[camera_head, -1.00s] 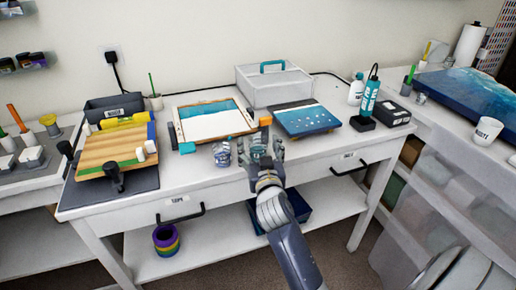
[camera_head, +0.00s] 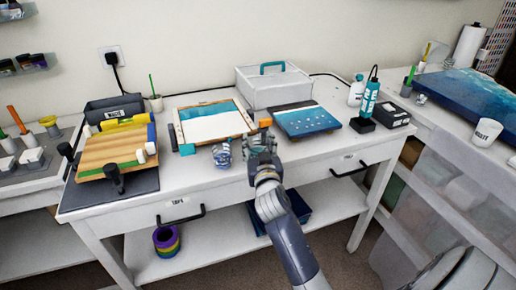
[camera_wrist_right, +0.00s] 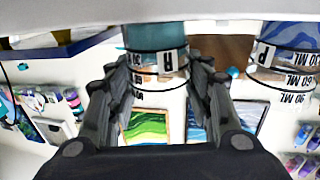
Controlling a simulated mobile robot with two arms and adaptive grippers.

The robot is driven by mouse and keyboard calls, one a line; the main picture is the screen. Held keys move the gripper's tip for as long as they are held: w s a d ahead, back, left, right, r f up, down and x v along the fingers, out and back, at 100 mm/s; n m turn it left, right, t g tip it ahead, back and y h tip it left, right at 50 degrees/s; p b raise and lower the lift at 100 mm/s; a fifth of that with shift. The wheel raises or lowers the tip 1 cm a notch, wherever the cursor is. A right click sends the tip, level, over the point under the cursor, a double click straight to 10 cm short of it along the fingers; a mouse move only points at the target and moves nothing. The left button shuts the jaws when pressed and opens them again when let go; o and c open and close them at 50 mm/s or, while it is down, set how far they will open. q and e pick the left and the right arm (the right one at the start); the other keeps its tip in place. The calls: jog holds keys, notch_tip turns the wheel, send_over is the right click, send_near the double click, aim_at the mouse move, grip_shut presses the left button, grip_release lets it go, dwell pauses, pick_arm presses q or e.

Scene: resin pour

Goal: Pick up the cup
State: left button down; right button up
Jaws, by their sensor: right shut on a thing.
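My right gripper (camera_head: 261,143) is at the front middle of the white table in the head view. It is shut on a clear cup (camera_wrist_right: 157,48) with teal contents and black measuring marks. In the right wrist view the cup sits between the two fingers (camera_wrist_right: 158,88); in the head view the gripper mostly hides it. A second clear cup (camera_head: 221,155) with blue swirled contents stands just left of the gripper. It also shows at the right of the wrist view (camera_wrist_right: 288,48). I cannot tell whether the held cup touches the table. My left gripper is not in view.
Behind the gripper are a framed blue-and-white panel (camera_head: 212,122) and a blue seascape board (camera_head: 305,121). A clear bin with a teal handle (camera_head: 272,88) stands at the back. A striped wooden board (camera_head: 110,155) lies at left, and a teal bottle (camera_head: 369,100) stands at right.

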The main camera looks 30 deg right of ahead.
jog(key=shift+r, duration=0.15)
jog(key=shift+r, duration=0.25)
notch_tip(320, 180, up, 3)
jog(key=shift+s+a+f, duration=0.1)
jog(key=shift+s, duration=0.05)
jog(key=d+v, duration=0.1)
jog(key=v, duration=0.6)
jog(key=s+d+r+b+v, duration=0.1)
jog(key=v, duration=0.7)
jog(key=shift+s+d+r+b, duration=0.2)
jog(key=shift+s+r+b, duration=0.05)
jog(key=shift+s+b, duration=0.05)
